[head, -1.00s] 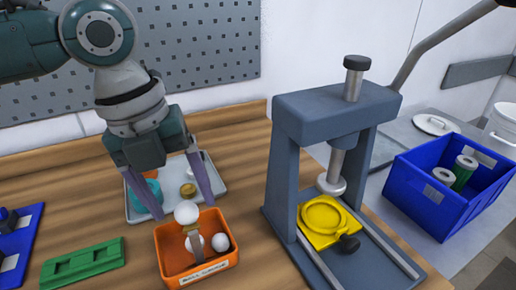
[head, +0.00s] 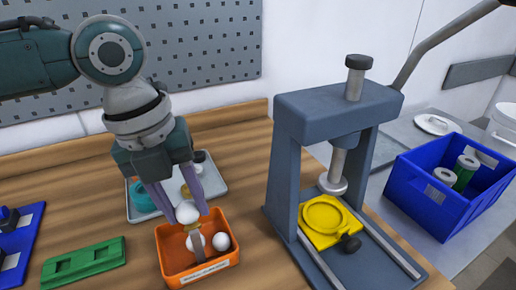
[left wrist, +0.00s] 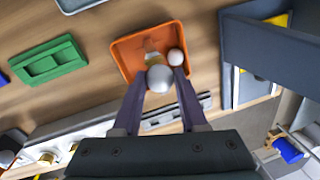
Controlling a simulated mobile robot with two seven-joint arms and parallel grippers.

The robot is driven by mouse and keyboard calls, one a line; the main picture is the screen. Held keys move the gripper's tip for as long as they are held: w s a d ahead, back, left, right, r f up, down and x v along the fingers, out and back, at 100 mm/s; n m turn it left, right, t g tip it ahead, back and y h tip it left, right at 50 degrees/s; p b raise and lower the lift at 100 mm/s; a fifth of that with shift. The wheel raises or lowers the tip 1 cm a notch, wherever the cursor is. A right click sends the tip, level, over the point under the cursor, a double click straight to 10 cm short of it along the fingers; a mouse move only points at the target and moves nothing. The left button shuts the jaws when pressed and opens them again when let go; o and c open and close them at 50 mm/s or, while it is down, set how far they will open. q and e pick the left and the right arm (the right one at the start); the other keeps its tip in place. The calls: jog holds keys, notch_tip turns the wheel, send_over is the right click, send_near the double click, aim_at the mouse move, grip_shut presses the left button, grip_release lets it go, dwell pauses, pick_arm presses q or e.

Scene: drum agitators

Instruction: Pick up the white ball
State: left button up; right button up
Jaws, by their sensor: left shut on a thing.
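In the left wrist view the same ball (left wrist: 160,79) sits between the fingertips. My right gripper is not in view.
A grey press (head: 285,170) with a yellow fixture (head: 325,222) stands right of the bin. A grey tray (head: 213,187) lies behind it. A green block (head: 83,261) lies left. A blue crate (head: 425,195) with cylinders is at far right.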

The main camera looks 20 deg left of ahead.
pick_arm(q)
grip_shut()
